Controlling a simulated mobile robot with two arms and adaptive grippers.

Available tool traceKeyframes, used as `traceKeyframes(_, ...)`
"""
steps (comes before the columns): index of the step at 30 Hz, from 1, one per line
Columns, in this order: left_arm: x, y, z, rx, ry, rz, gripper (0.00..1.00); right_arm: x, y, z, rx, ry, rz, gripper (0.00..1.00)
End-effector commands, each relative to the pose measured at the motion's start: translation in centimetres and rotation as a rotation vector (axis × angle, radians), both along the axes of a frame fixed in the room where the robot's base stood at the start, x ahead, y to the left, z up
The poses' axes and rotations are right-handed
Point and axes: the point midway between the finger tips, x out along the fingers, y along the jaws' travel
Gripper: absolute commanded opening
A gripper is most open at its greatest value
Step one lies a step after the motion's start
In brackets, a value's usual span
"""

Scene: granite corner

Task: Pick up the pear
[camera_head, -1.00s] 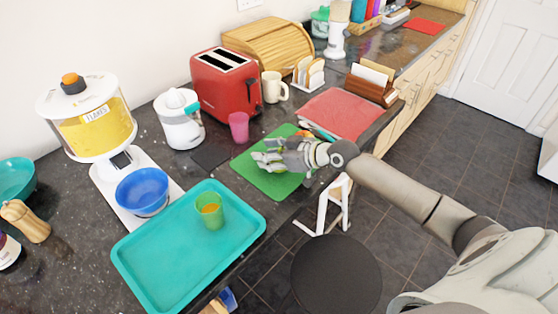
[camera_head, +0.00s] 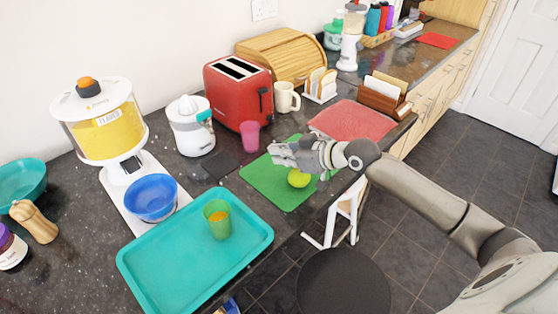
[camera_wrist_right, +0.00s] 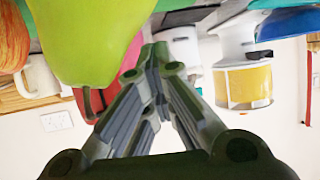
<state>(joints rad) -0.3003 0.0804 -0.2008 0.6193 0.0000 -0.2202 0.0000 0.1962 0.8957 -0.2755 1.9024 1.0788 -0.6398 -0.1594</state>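The yellow-green pear (camera_head: 299,179) stands on a green mat (camera_head: 268,186) on the dark counter. In the right wrist view the pear (camera_wrist_right: 88,35) is large and close at the upper left, beside the fingers and not between them. My right gripper (camera_head: 280,153) is just above and to the left of the pear in the head view. Its fingertips (camera_wrist_right: 157,52) are together in the wrist view, with nothing visible between them. The wrist picture is upside down. Part of the mat is hidden under my right arm. My left gripper is not in view.
A red apple (camera_wrist_right: 12,40) shows beside the pear in the wrist view. A teal tray (camera_head: 150,262) with a green cup (camera_head: 217,222) lies nearer. A pink cup (camera_head: 250,137) and red toaster (camera_head: 238,92) stand behind the mat. A stool (camera_head: 343,285) stands below the counter edge.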

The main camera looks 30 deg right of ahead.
Motion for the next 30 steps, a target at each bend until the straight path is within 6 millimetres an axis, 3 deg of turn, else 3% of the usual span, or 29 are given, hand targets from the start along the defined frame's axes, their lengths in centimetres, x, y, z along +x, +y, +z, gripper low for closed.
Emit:
traceKeyframes(8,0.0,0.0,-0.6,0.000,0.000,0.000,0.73,-3.7,1.0,4.5,-0.005,-0.005,0.003,0.00)
traceKeyframes(21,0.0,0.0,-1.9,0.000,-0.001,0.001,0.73,-10.3,2.7,7.2,-0.002,0.000,0.002,0.00)
traceKeyframes(30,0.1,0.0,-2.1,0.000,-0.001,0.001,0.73,-11.9,3.1,8.2,-0.001,0.000,0.000,0.00)
